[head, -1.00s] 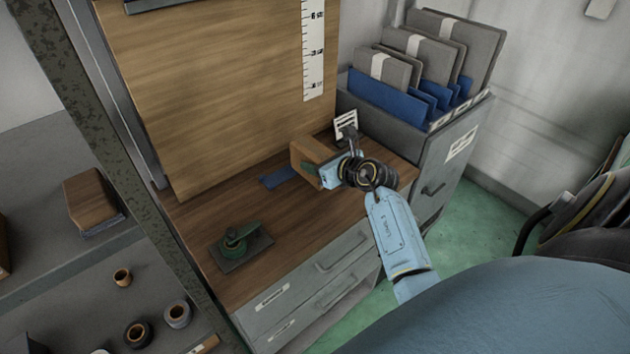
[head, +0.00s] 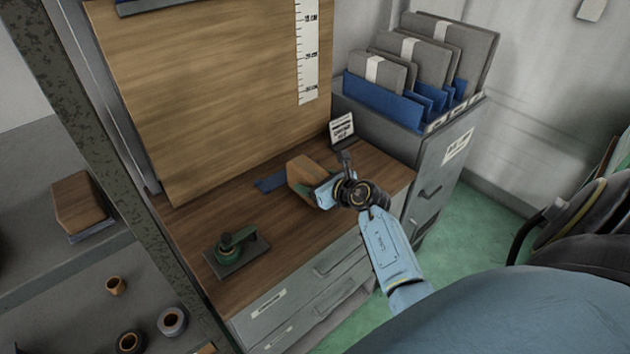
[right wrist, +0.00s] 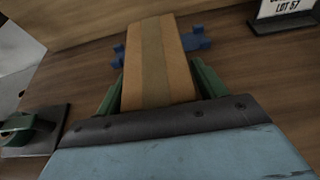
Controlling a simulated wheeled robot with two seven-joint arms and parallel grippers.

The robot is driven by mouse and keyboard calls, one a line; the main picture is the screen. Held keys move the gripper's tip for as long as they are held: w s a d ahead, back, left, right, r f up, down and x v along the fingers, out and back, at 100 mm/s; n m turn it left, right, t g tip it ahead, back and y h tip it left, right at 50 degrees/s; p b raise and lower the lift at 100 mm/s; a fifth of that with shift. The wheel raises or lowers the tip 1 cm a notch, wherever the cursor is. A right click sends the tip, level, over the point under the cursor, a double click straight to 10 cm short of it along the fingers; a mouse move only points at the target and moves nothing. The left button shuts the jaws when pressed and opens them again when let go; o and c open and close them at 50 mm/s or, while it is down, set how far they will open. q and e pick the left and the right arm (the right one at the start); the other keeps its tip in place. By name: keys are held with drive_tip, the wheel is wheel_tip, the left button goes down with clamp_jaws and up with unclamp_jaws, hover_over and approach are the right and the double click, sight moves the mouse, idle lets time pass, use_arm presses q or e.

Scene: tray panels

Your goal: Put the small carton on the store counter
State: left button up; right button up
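My left gripper is not in view.
A blue flat piece (head: 270,184) lies just behind the carton. A green-handled device (head: 236,246) stands at the counter's front left. A small label card (head: 342,127) and a file cabinet (head: 440,150) are at right. Bare counter lies between the device and carton.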

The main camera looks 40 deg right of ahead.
drive_tip(key=shift+o, duration=0.4)
drive_tip(key=shift+r, duration=0.1)
drive_tip(key=shift+s+r, duration=0.1)
drive_tip(key=shift+r, duration=0.05)
drive_tip(key=p+v, duration=0.1)
drive_tip(key=v, duration=1)
drive_tip(key=shift+s, duration=0.4)
drive_tip(key=shift+r, duration=0.1)
